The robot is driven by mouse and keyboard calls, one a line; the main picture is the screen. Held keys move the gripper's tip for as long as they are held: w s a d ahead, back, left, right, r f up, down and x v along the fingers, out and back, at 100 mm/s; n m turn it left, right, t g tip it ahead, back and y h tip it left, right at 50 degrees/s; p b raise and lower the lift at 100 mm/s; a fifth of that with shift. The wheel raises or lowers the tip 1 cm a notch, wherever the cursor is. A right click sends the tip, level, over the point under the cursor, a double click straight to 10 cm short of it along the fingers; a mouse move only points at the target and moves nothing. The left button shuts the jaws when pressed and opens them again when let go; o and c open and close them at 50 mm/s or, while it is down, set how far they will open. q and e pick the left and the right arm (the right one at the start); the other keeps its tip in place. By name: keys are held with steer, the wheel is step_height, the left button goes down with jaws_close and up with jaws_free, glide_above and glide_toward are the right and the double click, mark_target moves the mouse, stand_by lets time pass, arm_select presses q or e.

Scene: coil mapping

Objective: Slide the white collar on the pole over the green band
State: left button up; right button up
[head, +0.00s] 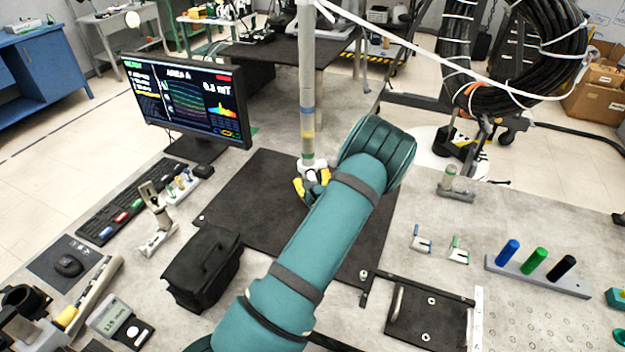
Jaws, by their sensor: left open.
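A greenish band (308,160) shows low on the pole, just above a white part that looks like the collar (316,166). My left gripper (311,190), with yellow fingers, is open low at the pole, just below and in front of this white part. My own teal arm hides part of the gripper and the mat, and I cannot tell whether the fingers touch the collar. My right gripper is not in view.
A monitor (190,100) and keyboard (125,205) stand left of the dark mat (240,195). A black bag (203,265) lies in front. A rack with blue, green and black pegs (540,275) is at the right. A white cable (420,54) runs from the pole top.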

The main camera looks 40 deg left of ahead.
arm_select(q)
steer(key=shift+o, duration=0.2)
jaws_close()
step_height(320, 180, up, 5)
steer(key=p, duration=0.3)
steer(key=shift+r, duration=0.1)
steer(key=shift+c, duration=0.2)
jaws_free()
steer(key=v, duration=1.2)
steer(key=shift+s+d+f, duration=0.1)
steer(key=shift+s+f, duration=0.05)
steer(key=shift+f, duration=0.1)
